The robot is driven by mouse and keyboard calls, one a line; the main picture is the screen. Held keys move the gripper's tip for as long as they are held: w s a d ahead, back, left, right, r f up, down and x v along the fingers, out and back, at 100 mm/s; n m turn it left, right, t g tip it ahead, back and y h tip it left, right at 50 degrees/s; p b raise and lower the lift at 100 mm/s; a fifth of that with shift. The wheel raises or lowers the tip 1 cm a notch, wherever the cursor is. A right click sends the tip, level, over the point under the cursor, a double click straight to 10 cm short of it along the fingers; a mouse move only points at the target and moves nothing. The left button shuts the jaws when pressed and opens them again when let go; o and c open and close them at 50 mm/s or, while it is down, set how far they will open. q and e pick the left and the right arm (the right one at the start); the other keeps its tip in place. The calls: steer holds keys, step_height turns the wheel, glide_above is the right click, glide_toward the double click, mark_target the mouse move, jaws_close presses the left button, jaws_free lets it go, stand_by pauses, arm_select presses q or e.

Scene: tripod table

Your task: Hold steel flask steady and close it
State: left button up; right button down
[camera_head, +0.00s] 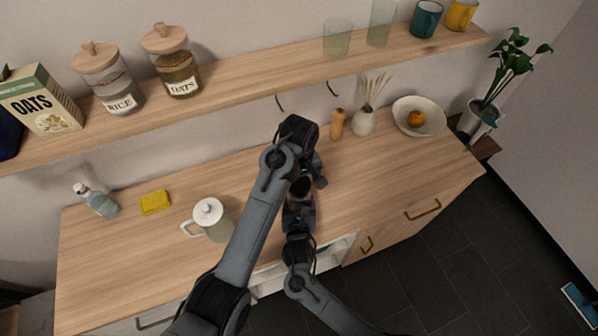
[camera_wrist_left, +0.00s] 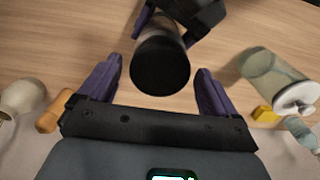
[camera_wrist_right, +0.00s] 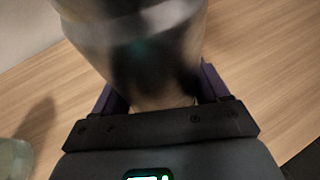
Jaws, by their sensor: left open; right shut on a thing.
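The steel flask (camera_wrist_left: 157,45) shows in the left wrist view as a dark cylinder with a round black top (camera_wrist_left: 160,68) facing the camera. My left gripper (camera_wrist_left: 160,85) is open above it, its fingers on either side and apart from the top. My right gripper (camera_wrist_right: 160,85) is shut on the flask, whose grey, blurred body fills the middle of the right wrist view. In the head view my arms mostly hide the flask; only a dark part (camera_head: 301,187) shows between them. I cannot tell whether the black top is a separate lid.
A pale jug with a white lid (camera_head: 210,214) stands left of my arms, with a yellow sponge (camera_head: 155,202) and a soap bottle (camera_head: 100,203) farther left. A wooden mill (camera_head: 337,124), vase (camera_head: 362,122) and bowl (camera_head: 419,104) stand behind right. The right worktop is clear.

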arm_select(q)
steer(key=shift+f, duration=1)
steer(key=c, duration=1.1)
steer(key=shift+o, duration=0.2)
steer(key=m, duration=0.6)
steer(key=shift+m, duration=0.4)
steer(key=o, duration=1.2)
steer(key=shift+c, duration=0.2)
